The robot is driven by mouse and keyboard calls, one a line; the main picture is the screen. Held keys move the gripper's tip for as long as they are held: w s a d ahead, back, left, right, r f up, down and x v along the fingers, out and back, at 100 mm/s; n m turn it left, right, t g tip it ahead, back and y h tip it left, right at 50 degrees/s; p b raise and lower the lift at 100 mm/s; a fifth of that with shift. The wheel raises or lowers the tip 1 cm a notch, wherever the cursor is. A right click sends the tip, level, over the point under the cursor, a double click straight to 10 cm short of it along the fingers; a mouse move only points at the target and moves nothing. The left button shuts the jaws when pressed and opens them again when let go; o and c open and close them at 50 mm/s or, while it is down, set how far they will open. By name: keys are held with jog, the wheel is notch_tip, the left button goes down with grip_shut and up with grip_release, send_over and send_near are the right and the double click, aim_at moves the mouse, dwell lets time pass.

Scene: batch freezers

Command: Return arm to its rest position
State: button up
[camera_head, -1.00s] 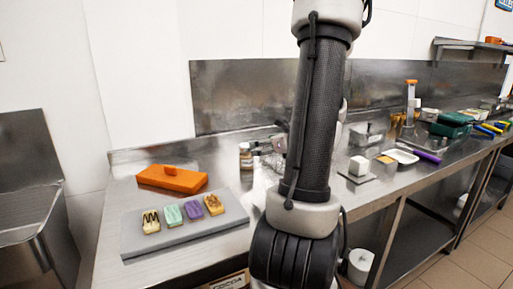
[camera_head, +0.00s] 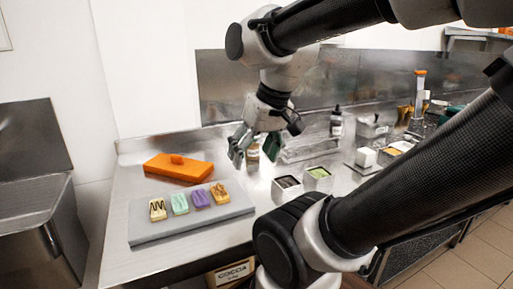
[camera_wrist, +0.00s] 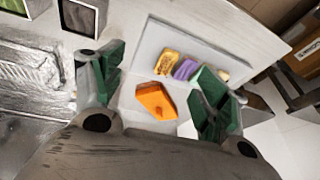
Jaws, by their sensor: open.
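My gripper (camera_head: 256,150) hangs over the back middle of the steel counter in the head view, fingers pointing down. Its green-padded fingers are spread apart with nothing between them. In the wrist view my gripper (camera_wrist: 160,105) shows both fingers wide apart above the counter. My arm folds across the right and top of the head view and hides part of the counter.
A grey board (camera_head: 190,230) with several small decorated bars lies front left. An orange lidded block (camera_head: 178,168) sits behind it. Two small square tins (camera_head: 318,178) stand right of the gripper.

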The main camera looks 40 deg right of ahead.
jog(key=shift+d+r+n+h, duration=0.3)
jog(key=shift+r+n, duration=0.2)
jog(key=shift+n, duration=0.2)
dwell(0.9)
